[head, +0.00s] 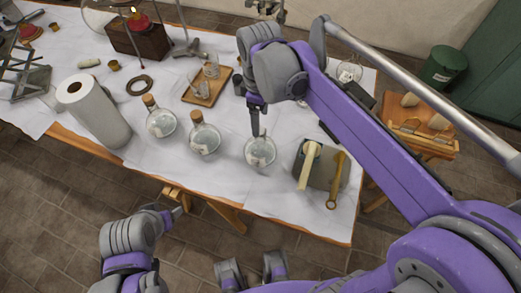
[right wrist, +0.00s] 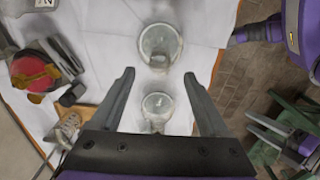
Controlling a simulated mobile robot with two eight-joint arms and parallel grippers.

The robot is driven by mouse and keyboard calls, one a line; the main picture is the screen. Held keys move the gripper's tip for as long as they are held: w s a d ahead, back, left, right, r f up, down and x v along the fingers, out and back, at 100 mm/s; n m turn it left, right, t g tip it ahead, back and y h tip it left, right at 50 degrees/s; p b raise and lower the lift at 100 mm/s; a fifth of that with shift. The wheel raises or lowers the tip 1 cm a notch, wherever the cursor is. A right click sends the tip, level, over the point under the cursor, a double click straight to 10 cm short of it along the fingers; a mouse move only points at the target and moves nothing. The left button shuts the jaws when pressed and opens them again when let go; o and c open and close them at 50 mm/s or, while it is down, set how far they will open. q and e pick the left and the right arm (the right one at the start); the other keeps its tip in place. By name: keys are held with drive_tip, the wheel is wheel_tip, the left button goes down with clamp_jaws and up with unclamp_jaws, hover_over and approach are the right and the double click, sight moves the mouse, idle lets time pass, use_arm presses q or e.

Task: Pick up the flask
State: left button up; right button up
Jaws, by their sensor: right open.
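A round glass flask (head: 260,151) stands near the front edge of the white-covered table. My right gripper (head: 256,122) hangs just above and behind it, fingers pointing down. In the right wrist view the right gripper (right wrist: 160,82) is open and empty, and a glass flask (right wrist: 158,104) shows between its fingers. I cannot tell how far below the fingertips it is. A second glass flask (right wrist: 160,42) shows beyond the fingers. Two more corked round flasks, one nearer (head: 204,139) and one farther left (head: 161,123), stand on the table. My left gripper (head: 175,213) is low in front of the table, its jaws unclear.
A block with a pale handle (head: 309,165) and a brass tool stands right of the flask. A paper roll (head: 93,110) stands at the left. A wooden tray (head: 207,88) with glassware lies behind. Bare cloth lies between the flasks and the front edge.

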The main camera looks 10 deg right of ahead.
sight(260, 145)
wheel_tip(260, 145, down, 8)
idle(0.5)
clamp_jaws()
idle(1.3)
